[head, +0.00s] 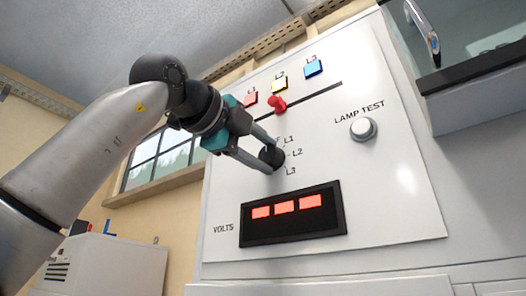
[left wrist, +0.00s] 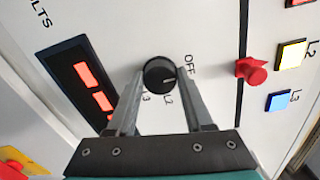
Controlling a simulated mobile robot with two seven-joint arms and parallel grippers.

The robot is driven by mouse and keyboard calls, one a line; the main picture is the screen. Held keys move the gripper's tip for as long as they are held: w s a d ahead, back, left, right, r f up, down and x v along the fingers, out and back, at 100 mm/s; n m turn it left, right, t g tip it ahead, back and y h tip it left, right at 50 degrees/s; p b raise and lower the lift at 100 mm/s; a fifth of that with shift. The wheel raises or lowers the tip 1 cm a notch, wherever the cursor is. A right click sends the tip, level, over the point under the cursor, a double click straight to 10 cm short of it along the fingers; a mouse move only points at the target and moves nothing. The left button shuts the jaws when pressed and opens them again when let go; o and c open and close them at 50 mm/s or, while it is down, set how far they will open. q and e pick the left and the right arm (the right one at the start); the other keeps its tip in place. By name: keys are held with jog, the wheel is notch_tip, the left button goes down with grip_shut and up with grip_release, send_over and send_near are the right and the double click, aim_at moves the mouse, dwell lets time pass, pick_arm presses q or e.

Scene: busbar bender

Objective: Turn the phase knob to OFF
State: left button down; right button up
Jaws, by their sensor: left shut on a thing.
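The black round phase knob (head: 272,156) is on the white panel (head: 400,215), beside the labels L1, L2 and L3. My left gripper (head: 270,157) reaches it from the left and is shut on it, one finger on each side. In the left wrist view the knob (left wrist: 159,73) sits between the fingertips of my left gripper (left wrist: 160,78). Its short white mark points right and slightly down, between the OFF label (left wrist: 189,65) and L2. The L1 label is not visible there, and a finger covers that area. My right gripper is not in view.
Below the knob is a VOLTS display (head: 293,215) with three lit red windows. Above it are a red lever knob (head: 277,104) and red, yellow and blue lamps (head: 279,84). A LAMP TEST button (head: 363,129) is at the right.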

pick_arm(q)
jog(key=shift+c, duration=1.5)
grip_release()
jog(key=shift+s+a, duration=0.1)
jog(key=b+v, duration=0.3)
jog(key=v, duration=1.2)
